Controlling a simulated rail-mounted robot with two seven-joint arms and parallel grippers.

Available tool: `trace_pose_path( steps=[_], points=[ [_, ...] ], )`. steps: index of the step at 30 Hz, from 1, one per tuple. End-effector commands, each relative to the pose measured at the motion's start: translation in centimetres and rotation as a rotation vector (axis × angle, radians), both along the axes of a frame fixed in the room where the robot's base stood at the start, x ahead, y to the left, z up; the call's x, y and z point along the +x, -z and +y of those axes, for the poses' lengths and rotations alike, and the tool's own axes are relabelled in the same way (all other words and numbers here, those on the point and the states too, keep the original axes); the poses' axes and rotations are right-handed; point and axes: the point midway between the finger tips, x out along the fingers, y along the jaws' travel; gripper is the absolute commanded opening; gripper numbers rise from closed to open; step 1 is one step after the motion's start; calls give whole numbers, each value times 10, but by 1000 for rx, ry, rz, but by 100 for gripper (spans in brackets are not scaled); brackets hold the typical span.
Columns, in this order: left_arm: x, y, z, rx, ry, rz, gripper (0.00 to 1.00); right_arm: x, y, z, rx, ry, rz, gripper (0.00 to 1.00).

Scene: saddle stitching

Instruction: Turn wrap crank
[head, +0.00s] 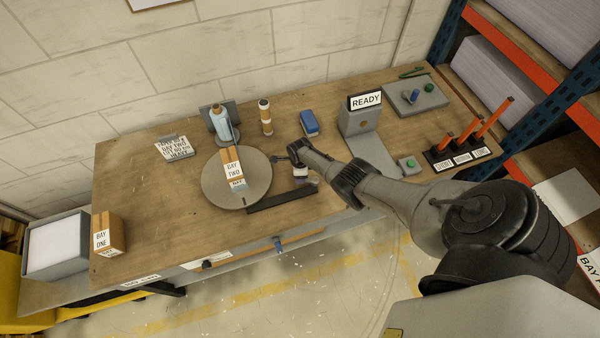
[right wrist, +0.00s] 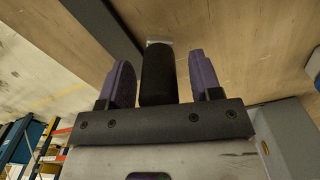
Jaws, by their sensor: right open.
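A round grey turntable (head: 208,182) stands on the workbench with a box labelled BAY TWO (head: 233,170) on it. A dark bar (head: 281,195) lies along its front right side. A gap shows between the handle and each finger. My left gripper is not in view.
A READY sign (head: 366,101) stands to the right, near a rack of orange rods (head: 463,154). A BAY ONE box (head: 107,235) is at left.

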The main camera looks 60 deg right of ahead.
Motion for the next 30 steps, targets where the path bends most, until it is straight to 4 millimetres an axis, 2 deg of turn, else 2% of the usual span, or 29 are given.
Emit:
trace_pose_path(
  steps=[5, 8, 17, 24, 30],
  points=[
    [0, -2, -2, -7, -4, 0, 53, 0, -2, 0, 0, -1, 0, 58],
    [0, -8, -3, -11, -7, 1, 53, 0, -10, 0, 0, -1, -1, 58],
    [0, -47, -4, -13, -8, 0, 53, 0, -66, 0, 0, -1, -3, 58],
    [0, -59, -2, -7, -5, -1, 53, 0, -104, 0, 0, -1, -3, 58],
    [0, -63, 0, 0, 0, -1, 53, 0, -126, 0, 0, 0, -2, 58]
  ],
)
